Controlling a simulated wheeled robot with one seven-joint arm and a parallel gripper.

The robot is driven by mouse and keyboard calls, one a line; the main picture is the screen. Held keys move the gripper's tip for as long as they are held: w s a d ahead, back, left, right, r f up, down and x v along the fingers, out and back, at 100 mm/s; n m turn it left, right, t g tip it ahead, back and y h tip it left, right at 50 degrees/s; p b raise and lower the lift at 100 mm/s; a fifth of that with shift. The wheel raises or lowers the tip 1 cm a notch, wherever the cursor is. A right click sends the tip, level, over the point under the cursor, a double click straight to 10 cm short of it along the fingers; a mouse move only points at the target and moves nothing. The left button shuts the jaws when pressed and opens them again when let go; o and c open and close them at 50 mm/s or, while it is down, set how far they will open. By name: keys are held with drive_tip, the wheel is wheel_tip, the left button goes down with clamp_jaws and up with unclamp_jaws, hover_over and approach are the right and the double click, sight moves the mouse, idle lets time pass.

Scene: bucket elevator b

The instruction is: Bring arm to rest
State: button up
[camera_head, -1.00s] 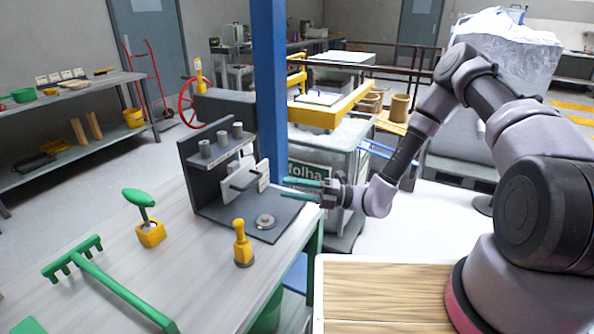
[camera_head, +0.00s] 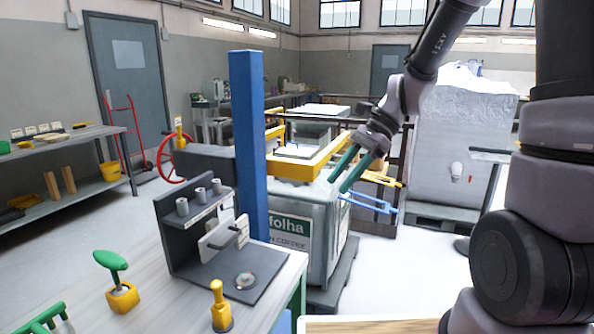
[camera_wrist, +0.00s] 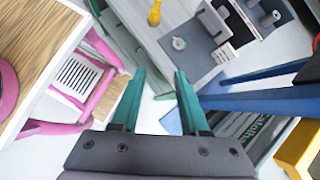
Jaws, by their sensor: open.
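My gripper (camera_head: 346,170) is raised in front of the white coffee sack bin in the head view, its green fingers pointing down and left. The fingers are apart with nothing between them. In the wrist view my gripper (camera_wrist: 158,88) is also open and empty, above the gap beside the workbench. My arm comes down to it from the upper right of the head view. The gripper touches nothing that I can see.
A blue post (camera_head: 248,150) stands left of the gripper. The workbench (camera_head: 150,285) carries a dark stand (camera_head: 190,240), a yellow-handled tool (camera_head: 220,308) and a green-topped tool (camera_head: 112,262). A yellow frame (camera_head: 305,165) lies behind the gripper. A large white sack (camera_head: 460,130) stands at right.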

drive_tip(key=s+d+r+n+t+h, duration=0.2)
drive_tip(key=s+d+r+n+t, duration=0.2)
drive_tip(key=d+r, duration=0.3)
drive_tip(key=s+d+r+n+t+h, duration=0.3)
drive_tip(key=d+r+n+t, duration=0.1)
drive_tip(key=d+r, duration=0.3)
wheel_tip(320, 180, up, 2)
drive_tip(key=shift+s+d+t+h, duration=0.3)
drive_tip(key=shift+s+d+t, duration=0.1)
drive_tip(key=shift+t, duration=0.4)
